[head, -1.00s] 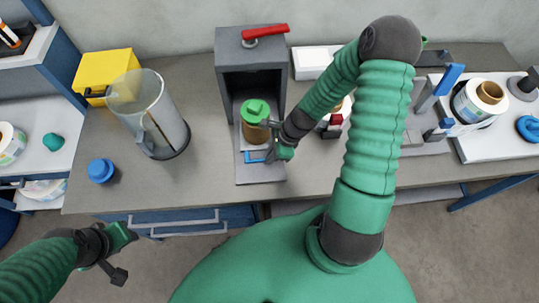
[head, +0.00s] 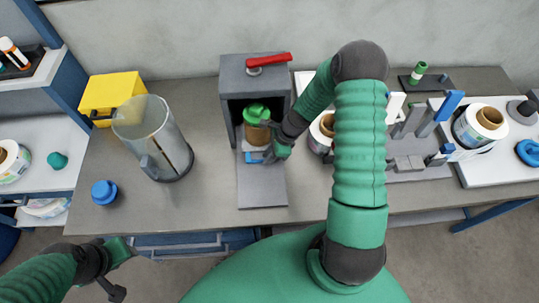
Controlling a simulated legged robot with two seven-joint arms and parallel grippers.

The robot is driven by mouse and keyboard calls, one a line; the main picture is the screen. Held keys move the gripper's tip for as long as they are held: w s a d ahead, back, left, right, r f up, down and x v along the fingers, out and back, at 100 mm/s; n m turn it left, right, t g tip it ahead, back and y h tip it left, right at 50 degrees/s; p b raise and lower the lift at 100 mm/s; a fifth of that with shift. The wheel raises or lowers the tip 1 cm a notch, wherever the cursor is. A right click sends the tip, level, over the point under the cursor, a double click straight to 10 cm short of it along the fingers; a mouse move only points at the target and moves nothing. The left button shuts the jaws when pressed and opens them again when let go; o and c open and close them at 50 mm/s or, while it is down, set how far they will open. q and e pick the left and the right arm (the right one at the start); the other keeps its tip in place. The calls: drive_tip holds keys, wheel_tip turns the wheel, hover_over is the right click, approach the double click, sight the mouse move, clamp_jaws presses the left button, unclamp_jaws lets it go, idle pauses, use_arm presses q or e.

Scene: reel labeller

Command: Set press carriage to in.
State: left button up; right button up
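The press (head: 283,86) is a grey box-shaped housing with a red lever (head: 270,63) on top and an open front. Its carriage, a pale plate with a blue handle (head: 256,157) at its front, sits at the mouth of the housing on the grey base track (head: 262,188). A brown jar with a green lid (head: 256,113) stands upright on the carriage, partly under the housing. My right gripper (head: 271,153) is beside the jar at the handle; its fingers are too small and hidden to judge. My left gripper (head: 122,275) is low at the left, away from the press.
Left of the press stand a clear cylinder (head: 160,140), a yellow box (head: 112,92) and a blue knob-like item (head: 104,192). A label reel (head: 466,127) and a grey fixture (head: 404,163) are at the right. The track front is bare.

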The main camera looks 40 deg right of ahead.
drive_tip(key=shift+o, duration=1.2)
drive_tip(key=shift+w, duration=0.1)
drive_tip(key=shift+d+f, duration=0.1)
drive_tip(key=shift+d, duration=0.25)
use_arm(q)
drive_tip(key=shift+w+d+f+b, duration=0.1)
drive_tip(key=shift+d+f+b, duration=0.1)
drive_tip(key=shift+f+b, duration=0.2)
use_arm(e)
drive_tip(key=v, duration=1.6)
drive_tip(key=shift+r, duration=0.35)
